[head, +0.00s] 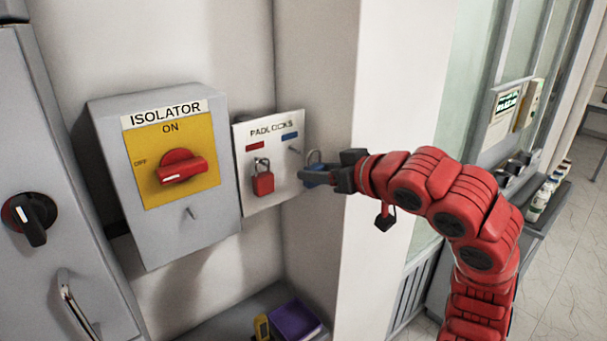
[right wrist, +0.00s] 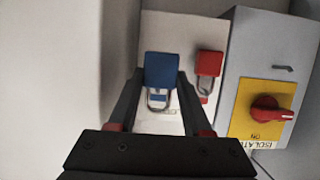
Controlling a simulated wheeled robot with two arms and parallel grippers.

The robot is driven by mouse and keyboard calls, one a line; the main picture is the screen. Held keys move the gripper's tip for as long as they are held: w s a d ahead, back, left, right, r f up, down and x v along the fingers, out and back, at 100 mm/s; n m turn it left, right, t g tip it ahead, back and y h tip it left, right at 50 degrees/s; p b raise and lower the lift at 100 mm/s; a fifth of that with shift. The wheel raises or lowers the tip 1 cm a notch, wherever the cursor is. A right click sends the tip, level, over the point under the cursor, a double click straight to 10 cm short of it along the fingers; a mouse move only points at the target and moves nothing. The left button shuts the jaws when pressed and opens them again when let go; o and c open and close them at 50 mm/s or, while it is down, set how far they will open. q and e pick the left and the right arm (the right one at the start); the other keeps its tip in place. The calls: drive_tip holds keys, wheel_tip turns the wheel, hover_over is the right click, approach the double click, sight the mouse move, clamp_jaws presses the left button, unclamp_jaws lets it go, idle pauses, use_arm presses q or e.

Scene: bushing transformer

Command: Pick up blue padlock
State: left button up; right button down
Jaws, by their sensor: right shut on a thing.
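The blue padlock (head: 314,178) is between the fingers of my right gripper (head: 318,175), at the right edge of the padlocks board (head: 264,204) in the head view. The fingers partly hide its body there. The right wrist view shows the blue padlock (right wrist: 161,68) between the two fingertips, with its shackle pointing down in that picture. My right gripper is shut on it. In the head view the shackle appears to the right of the board's peg, apart from it. My left gripper is in neither view.
A red padlock (head: 263,182) hangs on the board. The grey isolator box (head: 190,215) with a red switch (head: 181,167) stands left of it. A wall corner (head: 350,245) is close by my right arm. A purple box (head: 294,320) lies below.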

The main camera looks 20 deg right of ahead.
drive_tip(key=s+f+b+v, duration=0.1)
drive_tip(key=f+b+v, duration=0.1)
drive_tip(key=v, duration=1)
drive_tip(key=shift+d+f+b, duration=0.2)
drive_tip(key=shift+f+b, duration=0.15)
drive_tip(key=shift+b, duration=0.55)
drive_tip(key=shift+s, duration=0.1)
drive_tip(key=s+d+p, duration=0.1)
drive_tip(key=s+d, duration=0.1)
drive_tip(key=s, duration=0.4)
drive_tip(key=shift+s+d, duration=0.2)
drive_tip(key=shift+s, duration=0.05)
drive_tip(key=shift+w+f, duration=0.1)
drive_tip(key=shift+f, duration=0.05)
idle(0.7)
